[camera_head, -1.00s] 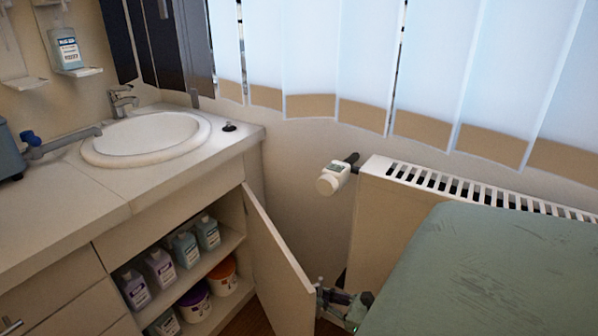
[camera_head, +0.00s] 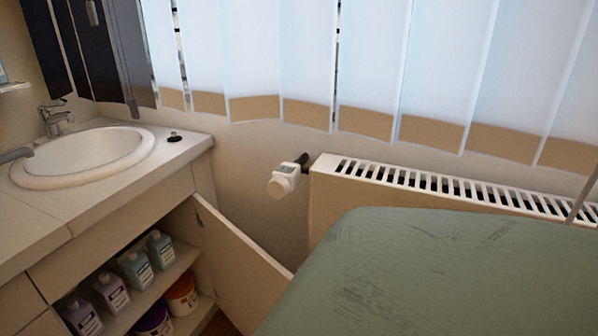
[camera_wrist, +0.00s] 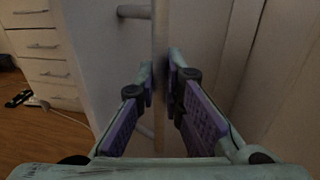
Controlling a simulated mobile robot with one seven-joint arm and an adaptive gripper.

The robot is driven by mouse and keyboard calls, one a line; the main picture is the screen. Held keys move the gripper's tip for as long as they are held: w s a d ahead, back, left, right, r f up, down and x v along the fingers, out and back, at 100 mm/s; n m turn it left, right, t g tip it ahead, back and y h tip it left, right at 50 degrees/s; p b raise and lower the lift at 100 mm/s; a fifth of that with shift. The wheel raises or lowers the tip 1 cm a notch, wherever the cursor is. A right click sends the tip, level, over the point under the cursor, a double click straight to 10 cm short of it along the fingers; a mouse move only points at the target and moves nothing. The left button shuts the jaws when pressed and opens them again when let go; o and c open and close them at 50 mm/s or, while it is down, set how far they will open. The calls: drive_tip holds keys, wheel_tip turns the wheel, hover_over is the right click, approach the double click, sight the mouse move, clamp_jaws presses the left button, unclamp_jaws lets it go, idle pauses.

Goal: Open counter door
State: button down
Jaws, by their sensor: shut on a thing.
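The counter door (camera_head: 240,262) is a beige panel under the sink counter, standing well open in the head view. Shelves with bottles and tubs show inside the cabinet. In the wrist view the pale door face (camera_wrist: 105,45) is on the left, with a vertical bar handle (camera_wrist: 160,45) on posts. My gripper (camera_wrist: 163,80) has one purple-padded finger on each side of the bar and is shut on it. In the head view my gripper and the door's handle edge are hidden by the green padded top.
The green padded top (camera_head: 430,270) fills the lower right, close to the door. A white radiator (camera_head: 400,177) with a valve knob (camera_head: 284,183) stands by the wall. Drawers (camera_wrist: 45,45) and wooden floor (camera_wrist: 45,140) show in the wrist view.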

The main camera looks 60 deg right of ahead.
drive_tip(key=shift+w, duration=0.15)
drive_tip(key=c, duration=1.7)
unclamp_jaws()
drive_tip(key=shift+s, duration=0.2)
drive_tip(key=v, duration=1.1)
drive_tip(key=shift+s+d, duration=0.1)
drive_tip(key=shift+s, duration=0.25)
